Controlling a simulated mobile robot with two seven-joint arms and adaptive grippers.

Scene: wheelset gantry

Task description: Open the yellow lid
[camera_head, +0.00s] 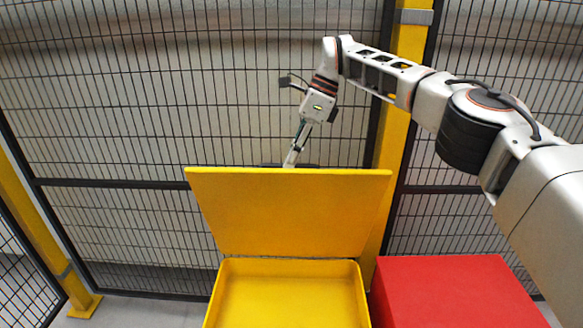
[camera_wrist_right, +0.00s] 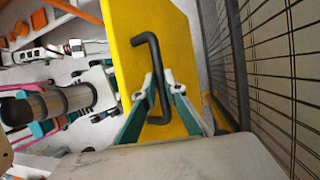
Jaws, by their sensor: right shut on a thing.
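The yellow lid (camera_head: 290,210) stands raised, close to upright, at the back of the yellow box (camera_head: 290,298). The box is open and its inside floor shows bare in the head view. My right gripper (camera_head: 290,160) reaches down behind the lid's top edge, so its fingertips are hidden there. In the right wrist view the lid (camera_wrist_right: 180,40) carries a black handle (camera_wrist_right: 150,60). My right gripper (camera_wrist_right: 160,88) is shut on this handle, with one finger on each side of it. My left gripper is not in view.
A red box (camera_head: 450,290) stands right beside the yellow box. A black wire-mesh fence (camera_head: 180,90) runs close behind the lid and my right gripper. A yellow post (camera_head: 408,45) rises behind, to the right of the gripper.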

